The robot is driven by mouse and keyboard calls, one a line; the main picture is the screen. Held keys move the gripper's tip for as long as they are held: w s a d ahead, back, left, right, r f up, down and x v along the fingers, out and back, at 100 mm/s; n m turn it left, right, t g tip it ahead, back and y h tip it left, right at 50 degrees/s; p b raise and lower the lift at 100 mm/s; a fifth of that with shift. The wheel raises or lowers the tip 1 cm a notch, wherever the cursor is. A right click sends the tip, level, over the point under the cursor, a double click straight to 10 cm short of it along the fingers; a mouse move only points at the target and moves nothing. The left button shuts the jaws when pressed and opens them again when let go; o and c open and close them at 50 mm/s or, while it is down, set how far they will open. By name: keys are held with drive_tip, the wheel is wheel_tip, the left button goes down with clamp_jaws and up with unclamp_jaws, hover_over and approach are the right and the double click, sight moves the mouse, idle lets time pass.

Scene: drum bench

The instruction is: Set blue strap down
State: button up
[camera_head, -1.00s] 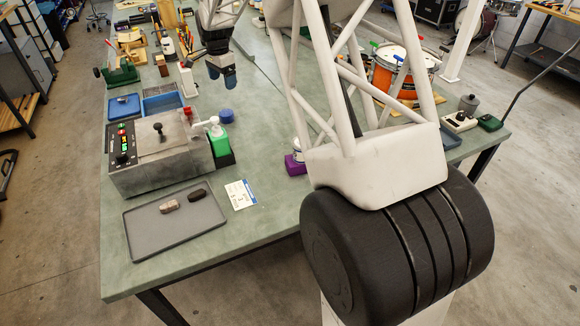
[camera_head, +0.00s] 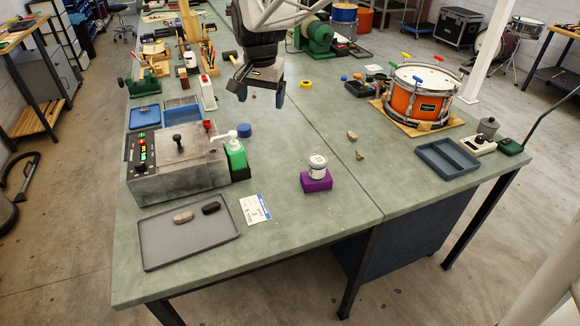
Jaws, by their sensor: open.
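My gripper (camera_head: 261,97) hangs over the left bench section, beyond the green bottle (camera_head: 236,155), with its two blue-tipped fingers apart. I see nothing between them. A small round blue item (camera_head: 245,130), perhaps a rolled strap, rests on the bench just behind the bottle and below the gripper in the picture. It is too small to identify surely, and it stands apart from the fingers. No other thing in view can be clearly told as a blue strap.
A grey machine (camera_head: 178,165) and a grey tray (camera_head: 160,245) stand at left. A white jar (camera_head: 317,167) on a purple block (camera_head: 316,184) stands mid-bench. An orange drum (camera_head: 415,103) and blue-grey tray (camera_head: 425,158) are at right. Bench between machine and jar is mostly clear.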

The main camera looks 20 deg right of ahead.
drive_tip(key=s+f+n, duration=0.2)
drive_tip(key=s+n, duration=0.1)
drive_tip(key=s, duration=1.1)
drive_tip(key=s+f+n+t, duration=0.1)
drive_tip(key=s+n, duration=0.3)
drive_tip(key=s, duration=1.1)
drive_tip(key=shift+s+a+f, duration=0.2)
drive_tip(key=shift+a+f, duration=0.15)
drive_tip(key=shift+f, duration=0.1)
